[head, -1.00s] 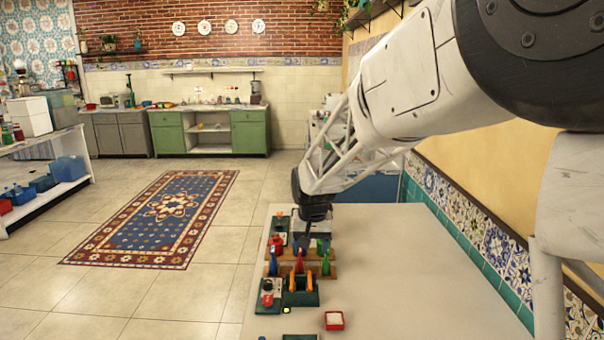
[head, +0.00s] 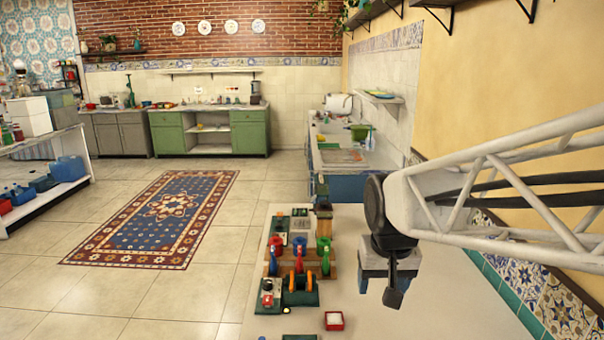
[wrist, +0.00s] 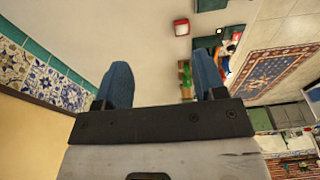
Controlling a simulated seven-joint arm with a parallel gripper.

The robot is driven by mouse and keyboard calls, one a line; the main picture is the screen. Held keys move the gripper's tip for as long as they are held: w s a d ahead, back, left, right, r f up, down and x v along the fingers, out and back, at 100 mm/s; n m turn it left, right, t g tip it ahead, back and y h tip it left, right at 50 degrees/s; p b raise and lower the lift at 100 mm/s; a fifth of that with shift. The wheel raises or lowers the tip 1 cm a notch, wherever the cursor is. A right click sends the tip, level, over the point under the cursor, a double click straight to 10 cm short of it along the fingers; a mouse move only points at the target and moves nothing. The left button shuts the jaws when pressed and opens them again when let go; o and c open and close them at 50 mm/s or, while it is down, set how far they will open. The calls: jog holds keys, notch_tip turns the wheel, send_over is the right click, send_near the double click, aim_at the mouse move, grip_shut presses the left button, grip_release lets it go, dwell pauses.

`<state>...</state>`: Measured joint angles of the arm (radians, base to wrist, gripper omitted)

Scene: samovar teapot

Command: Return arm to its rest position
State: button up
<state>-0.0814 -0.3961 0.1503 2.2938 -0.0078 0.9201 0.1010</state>
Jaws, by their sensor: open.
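My gripper (head: 396,291) hangs over the right half of the pale table, pointing down, to the right of the table's objects. In the wrist view my gripper (wrist: 158,85) shows two blue fingers spread wide apart. Only bare table lies between them, so it is open and empty. My arm reaches in from the right edge of the head view.
A pale table (head: 385,322) carries red, blue and green pots (head: 299,258) on a wooden stand, a dark green holder with orange handles (head: 300,287) and a red box (head: 334,320). Its right part is clear. A tiled wall (head: 560,299) borders the right.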

jog(key=s+d+f, duration=0.1)
jog(key=s+d, duration=0.1)
jog(key=s, duration=0.5)
jog(key=s+d+f, duration=0.1)
jog(key=s+d, duration=0.1)
jog(key=s, duration=0.5)
jog(key=shift+s+t, duration=0.3)
